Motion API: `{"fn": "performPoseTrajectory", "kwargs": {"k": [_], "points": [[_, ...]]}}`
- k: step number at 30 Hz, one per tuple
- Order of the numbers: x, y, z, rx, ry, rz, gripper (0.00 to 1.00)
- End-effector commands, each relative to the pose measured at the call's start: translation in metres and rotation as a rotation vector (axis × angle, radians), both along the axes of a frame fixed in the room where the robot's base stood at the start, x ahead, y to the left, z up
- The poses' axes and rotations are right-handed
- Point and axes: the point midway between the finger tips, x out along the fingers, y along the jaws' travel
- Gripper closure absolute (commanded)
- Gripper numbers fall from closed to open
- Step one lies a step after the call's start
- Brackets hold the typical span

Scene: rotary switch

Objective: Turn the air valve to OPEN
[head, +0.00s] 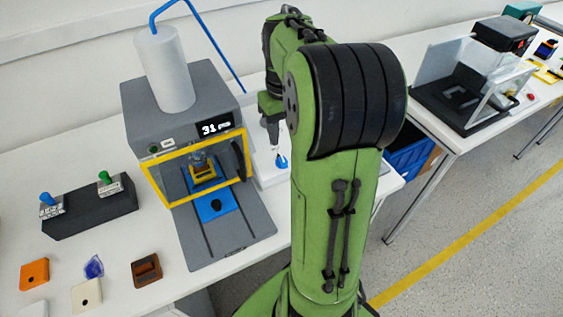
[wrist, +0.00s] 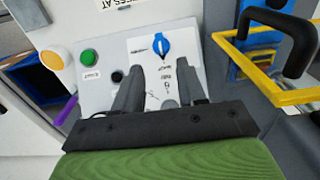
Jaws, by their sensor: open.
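The air valve's blue knob (wrist: 161,44) sits on a white label plate (wrist: 140,50) in the wrist view. Its long axis runs roughly up and down in that picture. The small lettering around it is too small and turned to read. My gripper (wrist: 160,68) is open, its two dark fingers spread over the plate just below the knob in that picture, with nothing between them. In the head view the blue knob (head: 281,162) shows right of the press, and my gripper (head: 272,138) hangs above it, partly hidden by my arm.
A green button (wrist: 90,57) and a black knob (wrist: 117,77) lie left of the valve. The press's yellow guard frame (wrist: 275,98) and black handle (wrist: 278,32) stand close on the right. The grey press (head: 180,105) stands left of my arm in the head view.

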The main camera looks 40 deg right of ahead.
Motion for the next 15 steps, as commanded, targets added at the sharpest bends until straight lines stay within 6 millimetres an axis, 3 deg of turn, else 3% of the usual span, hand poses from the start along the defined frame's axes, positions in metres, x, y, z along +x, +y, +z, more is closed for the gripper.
{"fn": "performPoseTrajectory", "kwargs": {"k": [1,6,10,15], "points": [[-0.001,0.001,-0.019,0.002,0.003,0.000,0.60],[-0.001,0.001,-0.060,0.002,0.004,-0.001,0.60],[0.000,0.001,-0.080,0.001,0.002,-0.001,0.60],[0.000,0.000,-0.088,0.000,-0.001,-0.001,0.60]]}}
